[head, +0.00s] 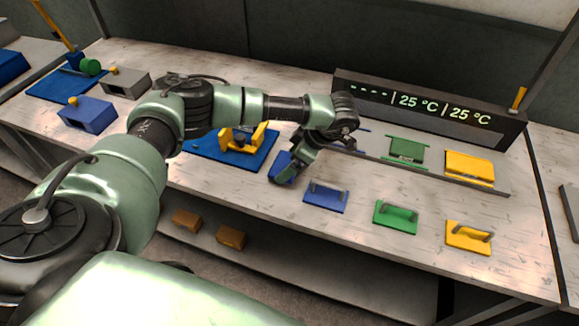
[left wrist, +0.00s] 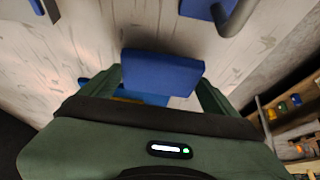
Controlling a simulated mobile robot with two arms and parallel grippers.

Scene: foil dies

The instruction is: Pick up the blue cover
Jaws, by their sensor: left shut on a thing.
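My left gripper (head: 285,169) is shut on a blue block-shaped piece (head: 281,168), which I take to be the blue cover. In the left wrist view the piece (left wrist: 160,72) sits between the two green fingers, its broad flat face showing. Its far part is hidden by the gripper in the head view. I cannot tell whether it touches the table. A blue plate with a dark handle (head: 325,196) lies just right of the gripper, apart from it. My right gripper is not in view.
A green handled plate (head: 396,216) and a yellow one (head: 467,238) lie along the front. Behind them a grey rack (head: 495,187) bears a green block (head: 406,149) and a yellow block (head: 469,166). A blue base with a yellow fixture (head: 238,138) stands left of my gripper. A display (head: 425,105) stands behind.

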